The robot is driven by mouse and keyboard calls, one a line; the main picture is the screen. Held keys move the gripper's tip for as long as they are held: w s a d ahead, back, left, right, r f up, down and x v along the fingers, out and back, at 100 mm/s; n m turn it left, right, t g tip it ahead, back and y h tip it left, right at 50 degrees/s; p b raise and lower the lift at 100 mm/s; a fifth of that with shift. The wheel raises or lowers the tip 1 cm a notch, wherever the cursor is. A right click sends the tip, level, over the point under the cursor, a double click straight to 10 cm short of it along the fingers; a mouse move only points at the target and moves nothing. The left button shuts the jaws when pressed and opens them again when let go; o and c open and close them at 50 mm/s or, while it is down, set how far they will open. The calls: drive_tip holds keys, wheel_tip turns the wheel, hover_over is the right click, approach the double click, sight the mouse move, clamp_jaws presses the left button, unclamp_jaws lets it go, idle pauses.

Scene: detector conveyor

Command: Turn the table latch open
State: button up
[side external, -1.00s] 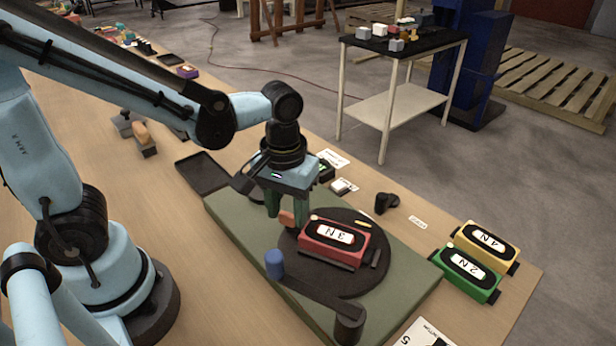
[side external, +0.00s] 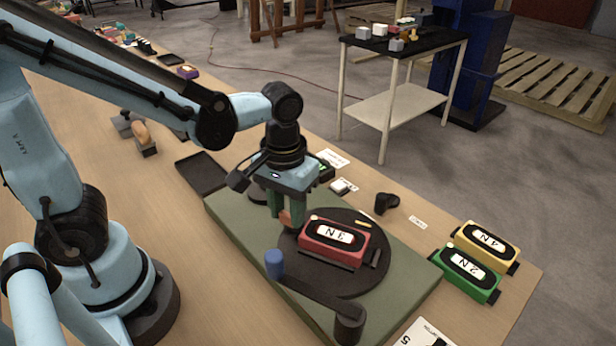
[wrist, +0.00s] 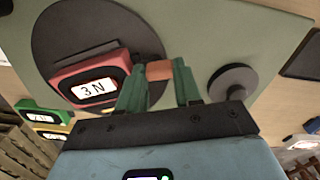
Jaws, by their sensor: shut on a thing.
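The orange-red table latch (side external: 285,217) stands at the left edge of the dark round turntable (side external: 318,281) on the green board. My gripper (side external: 286,218) points down over it, its green fingers shut on the latch. In the wrist view the latch (wrist: 159,70) shows as an orange block between the two fingertips. Its lower part and pivot are mostly hidden by the fingers. A red block marked "3 N" (side external: 336,238) sits on the turntable, just right of my fingers.
A blue-knobbed dark crank arm (side external: 315,293) spans the board's near side. A dark round knob (wrist: 232,82) stands close beside my fingers. Green "2 N" (side external: 466,273) and yellow "4 N" (side external: 487,245) blocks lie at right. A black tray (side external: 203,172) lies behind the board.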

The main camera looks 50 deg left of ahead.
drive_tip(key=m, duration=0.4)
drive_tip(key=shift+w, duration=0.1)
drive_tip(key=m, duration=0.4)
drive_tip(key=shift+w+m, duration=0.1)
drive_tip(key=shift+m, duration=0.3)
drive_tip(key=m, duration=0.4)
drive_tip(key=shift+m, duration=0.3)
drive_tip(key=shift+w+m, duration=0.1)
drive_tip(key=shift+m, duration=1.5)
drive_tip(key=shift+d, duration=0.1)
drive_tip(key=o, duration=0.8)
drive_tip(key=shift+r, duration=6.05)
